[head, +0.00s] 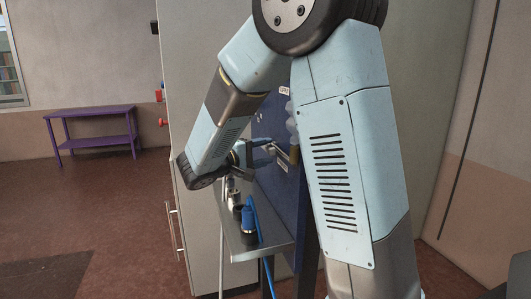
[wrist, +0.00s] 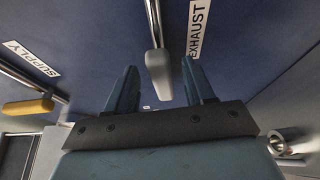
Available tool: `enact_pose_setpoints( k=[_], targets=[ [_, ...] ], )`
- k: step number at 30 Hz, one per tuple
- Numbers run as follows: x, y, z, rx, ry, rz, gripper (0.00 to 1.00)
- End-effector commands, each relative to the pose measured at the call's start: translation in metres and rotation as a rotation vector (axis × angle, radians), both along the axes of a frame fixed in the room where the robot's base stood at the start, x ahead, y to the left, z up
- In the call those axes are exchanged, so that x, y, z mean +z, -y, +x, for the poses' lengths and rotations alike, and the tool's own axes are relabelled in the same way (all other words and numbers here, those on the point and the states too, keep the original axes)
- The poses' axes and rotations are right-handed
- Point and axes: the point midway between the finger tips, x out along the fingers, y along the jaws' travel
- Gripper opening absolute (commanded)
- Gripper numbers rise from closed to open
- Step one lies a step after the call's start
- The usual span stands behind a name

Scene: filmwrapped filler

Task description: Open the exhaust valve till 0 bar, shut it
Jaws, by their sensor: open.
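The exhaust valve's pale grey grip (wrist: 158,75) sits at the end of a metal bar (wrist: 153,22) on the blue panel (wrist: 105,30), beside the EXHAUST label (wrist: 200,30). My gripper (wrist: 159,66) is open in the wrist view, with one finger on each side of the pale grip. I see gaps on both sides and cannot tell its depth between the fingers. In the head view my gripper (head: 268,147) is in front of the panel, partly hidden by my arm. No pressure reading is legible.
A yellow grip (wrist: 28,107) is by the SUPPLY label (wrist: 30,58) at left; a yellow part (head: 294,153) also shows in the head view. A metal shelf (head: 272,248) with fittings and a blue hose (head: 257,218) is below. A purple table (head: 92,112) stands far left.

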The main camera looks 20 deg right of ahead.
Motion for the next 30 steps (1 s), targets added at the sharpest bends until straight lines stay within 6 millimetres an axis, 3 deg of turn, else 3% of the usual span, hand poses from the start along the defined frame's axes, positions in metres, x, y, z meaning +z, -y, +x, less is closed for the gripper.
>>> enact_pose_setpoints(
  k=[18, 30],
  targets=[
    [0.001, -0.102, -0.041, 0.003, -0.001, 0.001, 0.53],
    [0.001, -0.118, -0.048, 0.001, -0.001, 0.001, 0.53]
  ],
)
